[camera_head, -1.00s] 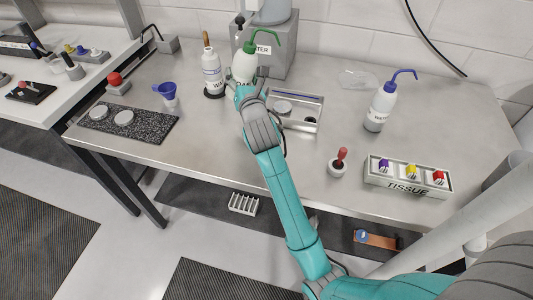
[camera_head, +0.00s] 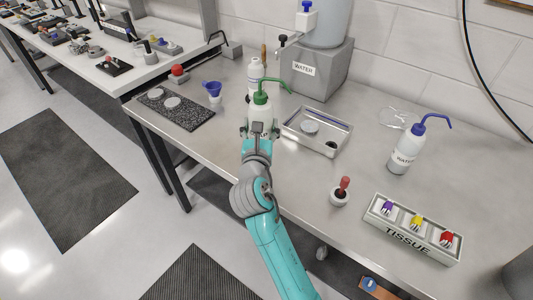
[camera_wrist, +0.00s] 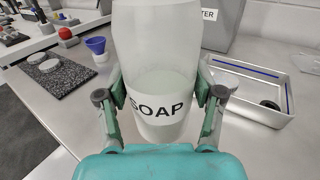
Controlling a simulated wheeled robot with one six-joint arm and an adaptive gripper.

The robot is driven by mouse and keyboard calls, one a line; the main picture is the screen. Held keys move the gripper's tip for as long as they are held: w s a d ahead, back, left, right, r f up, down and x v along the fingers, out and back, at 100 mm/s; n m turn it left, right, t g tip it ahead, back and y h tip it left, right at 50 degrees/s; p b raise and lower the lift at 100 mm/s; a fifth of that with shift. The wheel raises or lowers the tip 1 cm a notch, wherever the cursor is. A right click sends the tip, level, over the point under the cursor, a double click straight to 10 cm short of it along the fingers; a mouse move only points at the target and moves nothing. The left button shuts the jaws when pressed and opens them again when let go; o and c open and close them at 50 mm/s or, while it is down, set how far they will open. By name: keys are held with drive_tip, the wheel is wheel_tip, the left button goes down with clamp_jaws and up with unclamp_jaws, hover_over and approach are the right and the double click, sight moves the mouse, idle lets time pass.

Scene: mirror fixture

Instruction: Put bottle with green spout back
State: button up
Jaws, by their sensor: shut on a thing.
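The bottle with the green spout (camera_head: 262,117) is upright in the head view, its green nozzle pointing right. My gripper (camera_head: 261,132) is shut around its body near the middle of the table. In the wrist view the bottle (camera_wrist: 158,55) is translucent with a label reading SOAP, and my gripper's fingers (camera_wrist: 157,100) press on both its sides. Its top is out of that view. I cannot tell whether its base touches the table.
A white bottle (camera_head: 255,72) stands behind. A metal tray (camera_head: 342,143) is to the right, with a blue-spout bottle (camera_head: 405,150) and a tissue box (camera_head: 412,228) beyond. A blue funnel (camera_head: 212,88) and a speckled mat (camera_head: 190,117) are to the left. The WATER box (camera_head: 325,72) stands behind.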

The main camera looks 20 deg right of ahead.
drive_tip(key=shift+f, duration=3.7)
drive_tip(key=shift+f, duration=0.15)
drive_tip(key=o, duration=0.7)
drive_tip(key=v, duration=1.2)
drive_tip(key=shift+s, duration=0.1)
